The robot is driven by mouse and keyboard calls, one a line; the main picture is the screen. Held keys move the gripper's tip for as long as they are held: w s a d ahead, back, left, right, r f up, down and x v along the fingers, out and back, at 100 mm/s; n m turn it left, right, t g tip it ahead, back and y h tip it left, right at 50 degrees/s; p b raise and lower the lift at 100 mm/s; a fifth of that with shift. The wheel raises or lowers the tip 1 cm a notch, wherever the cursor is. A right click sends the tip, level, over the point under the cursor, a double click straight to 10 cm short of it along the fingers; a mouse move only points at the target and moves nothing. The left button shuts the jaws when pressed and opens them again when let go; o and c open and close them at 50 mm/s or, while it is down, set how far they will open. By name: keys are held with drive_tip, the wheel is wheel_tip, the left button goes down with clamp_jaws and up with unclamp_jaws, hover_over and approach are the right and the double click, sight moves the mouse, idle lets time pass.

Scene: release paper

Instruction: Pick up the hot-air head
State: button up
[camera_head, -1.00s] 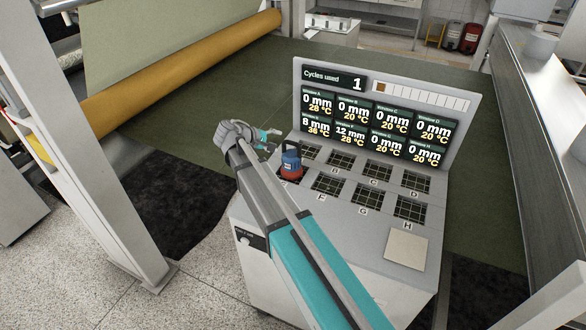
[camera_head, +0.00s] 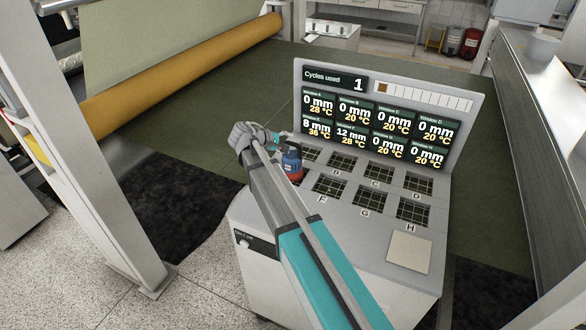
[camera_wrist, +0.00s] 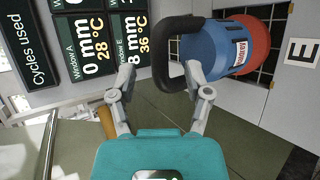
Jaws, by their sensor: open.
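The hot-air head (camera_head: 292,166), blue with a red base and a black loop handle, stands upright on window E of the console. In the wrist view the hot-air head (camera_wrist: 232,48) lies on its side in the picture, its black handle toward my gripper (camera_wrist: 160,78). My gripper is open, its two fingers spread with the handle's outer bar in view between their tips. I cannot tell whether they touch it. In the head view my gripper (camera_head: 277,138) is beside the top of the hot-air head and partly hidden by my arm.
The console's display panel (camera_head: 380,110) rises close behind the windows. Several gridded windows (camera_head: 365,202) lie to the right with nothing on them. A pale square pad (camera_head: 409,252) lies at the front right. A yellow roller (camera_head: 185,75) stands at the back left.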

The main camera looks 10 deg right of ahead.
drive_tip(key=shift+b+x, duration=0.4)
drive_tip(key=shift+x, duration=0.85)
clamp_jaws()
